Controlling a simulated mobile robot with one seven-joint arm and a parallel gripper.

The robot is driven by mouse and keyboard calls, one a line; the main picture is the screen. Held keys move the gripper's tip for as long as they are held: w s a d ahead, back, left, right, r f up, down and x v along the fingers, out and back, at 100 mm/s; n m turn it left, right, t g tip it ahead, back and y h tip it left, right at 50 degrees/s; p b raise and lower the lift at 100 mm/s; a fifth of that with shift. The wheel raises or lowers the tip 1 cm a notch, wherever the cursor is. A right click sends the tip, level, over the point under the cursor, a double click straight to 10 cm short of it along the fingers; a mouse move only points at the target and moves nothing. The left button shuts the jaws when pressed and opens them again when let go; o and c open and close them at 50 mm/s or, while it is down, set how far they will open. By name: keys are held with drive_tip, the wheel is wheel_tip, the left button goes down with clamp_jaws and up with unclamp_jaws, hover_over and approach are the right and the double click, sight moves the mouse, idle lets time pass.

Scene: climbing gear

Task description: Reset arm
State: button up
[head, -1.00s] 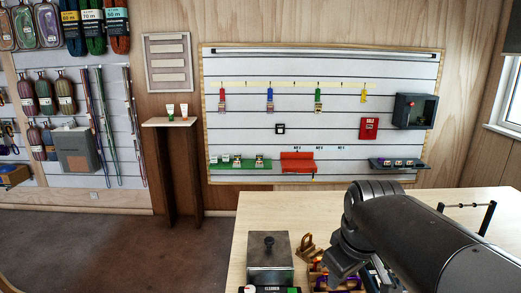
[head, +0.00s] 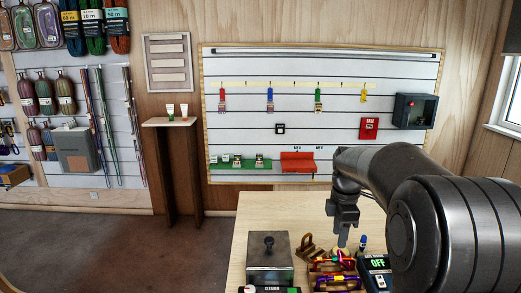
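My arm (head: 385,180) reaches in from the right of the head view, bent at a dark elbow. My gripper (head: 343,238) points down over the wooden table, above and behind a tray (head: 335,265) of colourful climbing gear. Its fingers show as one narrow shape, so I cannot tell whether they are open or shut. I see nothing clearly held in it.
A metal box with a knobbed lid (head: 268,258) stands left of the tray. A device reading OFF (head: 375,270) is right of it. A wooden piece (head: 310,246) stands between. The table's (head: 275,210) back left is bare.

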sight(339, 258)
drive_tip(key=shift+w+d+f+n, duration=0.15)
drive_tip(key=shift+w+f+n, duration=0.15)
drive_tip(key=shift+w+f, duration=0.1)
drive_tip(key=shift+f, duration=3.65)
drive_tip(key=shift+f, duration=0.1)
drive_tip(key=shift+f, duration=1.3)
drive_tip(key=shift+s, duration=1.15)
drive_tip(key=shift+r, duration=1.45)
drive_tip(key=shift+w, duration=0.1)
